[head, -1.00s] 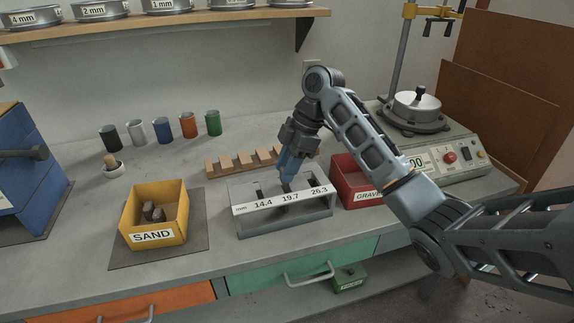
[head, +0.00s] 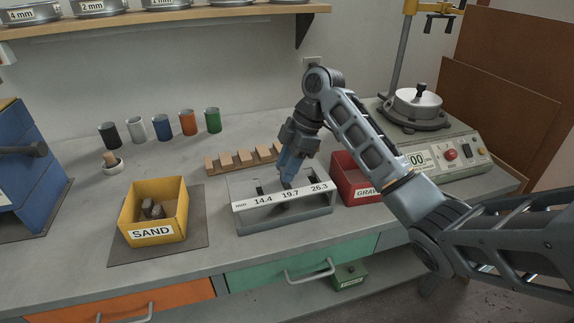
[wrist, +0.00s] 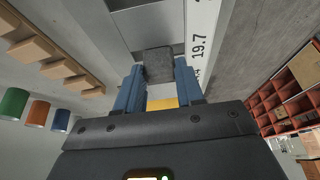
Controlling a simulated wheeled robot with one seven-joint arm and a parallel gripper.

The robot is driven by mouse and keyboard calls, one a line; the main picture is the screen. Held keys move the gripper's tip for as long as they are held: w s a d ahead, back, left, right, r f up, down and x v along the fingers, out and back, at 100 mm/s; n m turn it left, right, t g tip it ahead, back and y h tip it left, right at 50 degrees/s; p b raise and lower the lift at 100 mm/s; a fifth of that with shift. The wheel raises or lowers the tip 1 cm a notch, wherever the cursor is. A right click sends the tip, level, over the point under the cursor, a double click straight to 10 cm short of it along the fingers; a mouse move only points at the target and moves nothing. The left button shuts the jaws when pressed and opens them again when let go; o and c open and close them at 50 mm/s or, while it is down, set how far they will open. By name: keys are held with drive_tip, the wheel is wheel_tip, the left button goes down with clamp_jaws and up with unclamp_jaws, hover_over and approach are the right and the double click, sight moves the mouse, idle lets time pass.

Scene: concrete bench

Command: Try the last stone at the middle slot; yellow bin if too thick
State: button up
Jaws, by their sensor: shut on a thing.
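My gripper (head: 287,182) reaches down at the middle slot of the grey gauge (head: 285,217), whose front strip reads 14.4, 19.7 and 26.3. In the wrist view the blue fingers (wrist: 160,84) are shut on a dark grey stone (wrist: 158,63), beside the 19.7 mark. The stone is at the slot; I cannot tell whether it is in the gap or resting on its edges. In the head view the fingers hide the stone. The yellow bin (head: 178,230), labelled SAND, stands on a dark mat at the left with dark stones (head: 152,208) in it.
A red bin (head: 344,166) labelled GRAVEL stands right of the gauge, partly behind my arm. A notched wooden rack (head: 240,160) lies behind the gauge. Several coloured cups (head: 161,129) stand at the back. Bench between yellow bin and gauge is clear.

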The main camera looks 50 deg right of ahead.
sight(298, 178)
drive_tip(key=shift+f, duration=0.25)
idle(0.7)
drive_tip(key=o, duration=1.1)
drive_tip(key=v, duration=0.7)
drive_tip(key=shift+s+d+r, duration=0.1)
drive_tip(key=shift+d+r, duration=0.05)
drive_tip(key=shift+r, duration=0.2)
drive_tip(key=shift+s, duration=0.1)
